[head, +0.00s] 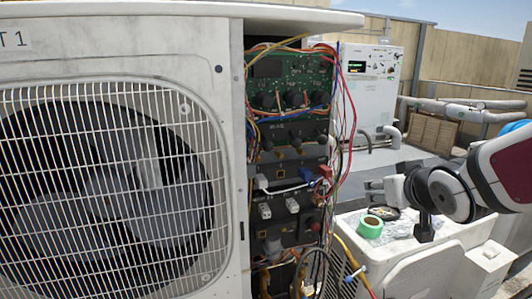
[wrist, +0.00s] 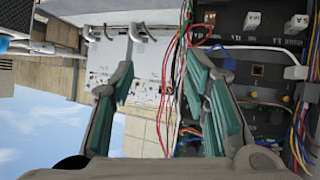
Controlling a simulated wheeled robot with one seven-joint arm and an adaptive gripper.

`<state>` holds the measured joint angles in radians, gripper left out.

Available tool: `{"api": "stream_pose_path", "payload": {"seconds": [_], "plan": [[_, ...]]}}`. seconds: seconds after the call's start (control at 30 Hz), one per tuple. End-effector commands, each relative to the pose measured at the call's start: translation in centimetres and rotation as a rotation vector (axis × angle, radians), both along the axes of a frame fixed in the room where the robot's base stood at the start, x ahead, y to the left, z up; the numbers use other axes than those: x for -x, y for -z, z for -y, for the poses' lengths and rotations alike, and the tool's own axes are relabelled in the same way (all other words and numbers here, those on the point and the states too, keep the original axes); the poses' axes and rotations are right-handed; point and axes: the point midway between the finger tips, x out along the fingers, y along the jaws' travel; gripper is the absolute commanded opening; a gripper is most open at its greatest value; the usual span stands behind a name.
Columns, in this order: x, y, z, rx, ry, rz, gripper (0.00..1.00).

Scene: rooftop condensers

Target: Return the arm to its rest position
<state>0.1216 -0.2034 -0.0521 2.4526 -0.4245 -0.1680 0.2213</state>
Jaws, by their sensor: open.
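My gripper (head: 375,187) shows at the right in the head view, at the end of my white and dark arm, above a low white unit. In the wrist view my gripper (wrist: 165,95) has its two green-padded fingers spread wide, with nothing held between them. Loose red, green and dark wires (wrist: 178,60) show beyond the fingers; I cannot tell how near they are. The condenser's open electrical compartment (head: 290,150) is to the left of my gripper in the head view, with a green circuit board (head: 290,80) at its top.
A condenser with a fan grille (head: 105,190) fills the left. The low white unit (head: 440,262) carries a green tape roll (head: 370,226) and a clear bag (head: 402,229) beneath my gripper. A yellow cable (head: 350,258) hangs between the units. Another white cabinet (head: 365,85) and pipes (head: 470,110) stand behind.

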Motion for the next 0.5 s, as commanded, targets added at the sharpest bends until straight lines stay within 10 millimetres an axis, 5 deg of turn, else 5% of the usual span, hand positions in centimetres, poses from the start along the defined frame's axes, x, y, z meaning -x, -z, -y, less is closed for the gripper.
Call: {"api": "stream_pose_path", "payload": {"seconds": [0.5], "plan": [[21.0, 1.9, -4.6, -0.090, 0.060, -0.529, 0.42]]}}
